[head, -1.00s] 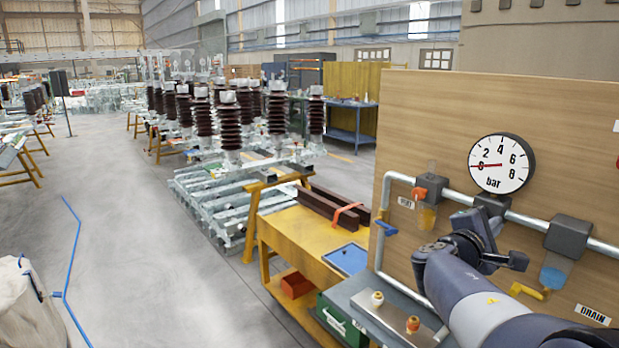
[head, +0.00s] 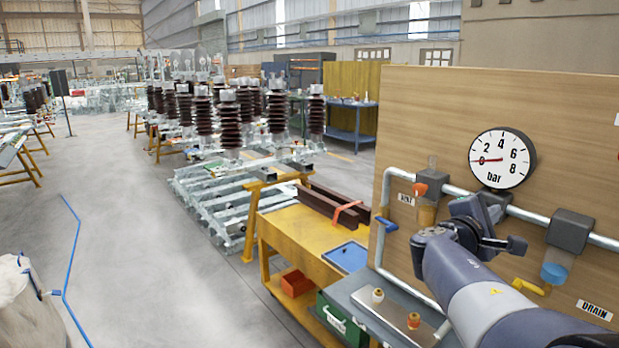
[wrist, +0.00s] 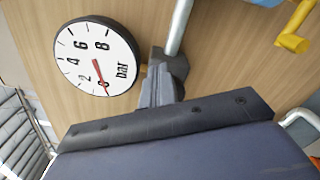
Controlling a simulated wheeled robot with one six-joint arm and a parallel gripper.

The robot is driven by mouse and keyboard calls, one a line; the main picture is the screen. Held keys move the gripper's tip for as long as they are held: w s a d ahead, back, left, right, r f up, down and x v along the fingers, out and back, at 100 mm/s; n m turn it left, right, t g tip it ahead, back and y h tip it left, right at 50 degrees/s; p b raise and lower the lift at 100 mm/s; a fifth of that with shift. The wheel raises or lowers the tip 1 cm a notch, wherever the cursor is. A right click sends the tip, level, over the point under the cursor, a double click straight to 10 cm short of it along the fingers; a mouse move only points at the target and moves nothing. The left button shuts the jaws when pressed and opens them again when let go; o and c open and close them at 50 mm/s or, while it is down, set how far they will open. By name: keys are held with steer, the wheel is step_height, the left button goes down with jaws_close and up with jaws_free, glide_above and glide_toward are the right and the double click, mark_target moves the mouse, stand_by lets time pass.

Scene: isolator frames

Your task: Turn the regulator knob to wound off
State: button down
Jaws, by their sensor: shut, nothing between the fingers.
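The round white pressure gauge (head: 503,158) is on the wooden board, its red needle at 0 bar; it also shows tilted in the wrist view (wrist: 95,57). Below it, on the grey pipe, is the dark regulator body (head: 496,198), partly covered by my gripper. In the wrist view the regulator body (wrist: 172,66) is just beyond my fingertips. The regulator knob cannot be made out; my gripper hides that spot. My gripper (wrist: 157,85) is shut and empty, pointing at the regulator. Whether it touches is unclear.
To the left on the pipe are an orange-capped unit (head: 427,204) and a blue lever (head: 387,222). To the right are a grey block with a blue bowl (head: 555,272) and a yellow lever (head: 528,287). A metal plate with two fittings (head: 395,314) lies below.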

steer(key=shift+w+a+r+b, duration=0.3)
steer(key=shift+w+r+b, duration=0.05)
steer(key=shift+r, duration=0.1)
steer(key=shift+w+r, duration=0.1)
steer(key=shift+r, duration=0.05)
stand_by(0.5)
steer(key=shift+r, duration=0.1)
steer(key=shift+r, duration=0.2)
steer(key=b+v, duration=0.1)
steer(key=v, duration=0.5)
steer(key=shift+b, duration=0.35)
